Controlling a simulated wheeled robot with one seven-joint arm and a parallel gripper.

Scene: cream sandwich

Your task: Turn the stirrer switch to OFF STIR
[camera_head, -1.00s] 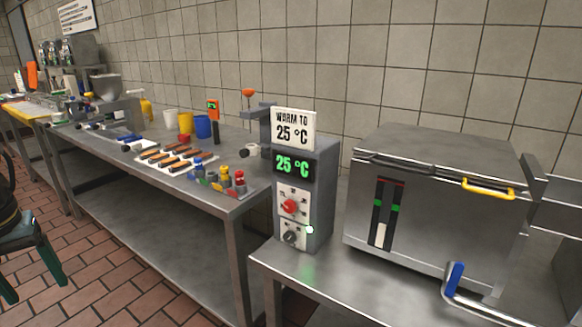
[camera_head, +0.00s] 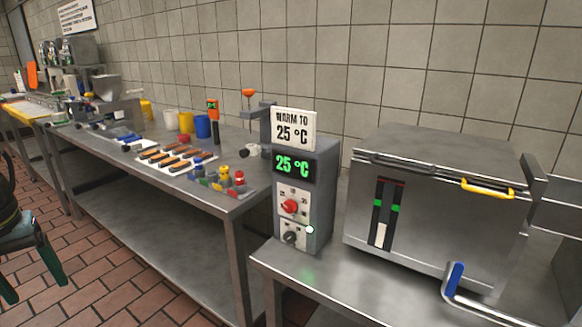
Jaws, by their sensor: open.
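A grey control box (camera_head: 320,200) stands at the left end of the near steel table. Its sign reads "WARM TO 25 °C" and its green display (camera_head: 293,164) reads 25 °C. Below are a red knob (camera_head: 290,206) and, lower down, a dark knob (camera_head: 291,238). A small bright white spot shows beside the dark knob. The panel lettering is too small to read, so I cannot tell which knob is the stirrer switch or its setting. My gripper (camera_head: 36,290) is at the far left edge, open, empty and pointing down, well away from the box.
A steel lidded machine (camera_head: 430,160) with a yellow handle (camera_head: 488,189) and a blue-gripped lever (camera_head: 454,279) stands right of the box. A long table (camera_head: 226,204) to the left carries cups, a tray of bars (camera_head: 176,155) and small coloured items. The floor in front is clear.

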